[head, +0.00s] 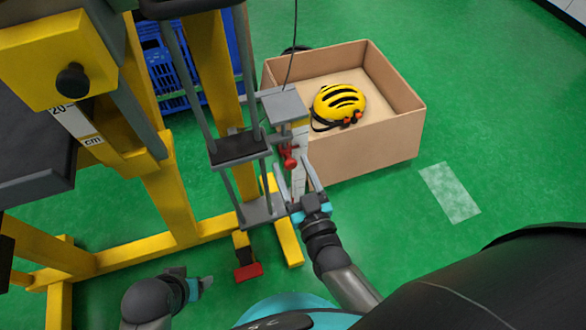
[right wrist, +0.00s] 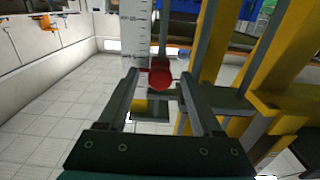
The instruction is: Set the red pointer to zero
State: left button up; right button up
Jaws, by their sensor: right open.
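The red pointer (head: 288,155) sits on a slim upright gauge beside a white scale strip (head: 299,165). In the right wrist view the pointer's round red knob (right wrist: 160,75) shows near the tips of my two fingers, with the scale (right wrist: 136,40) just left of it. My right gripper (head: 296,175) is open and reaches up toward the pointer; I cannot tell whether the fingers touch it. The scale's numbers are too small to read surely. My left gripper (head: 196,287) is low at the bottom left, away from the gauge; its jaws are unclear.
A yellow and grey tower frame (head: 170,200) fills the left, with a dark platform (head: 238,148) close to the gauge. A red pedal-like block (head: 248,271) lies at its foot. A cardboard box (head: 375,150) holding a yellow helmet (head: 340,102) stands behind.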

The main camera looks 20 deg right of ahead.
grip_shut()
dwell(0.5)
dwell(0.9)
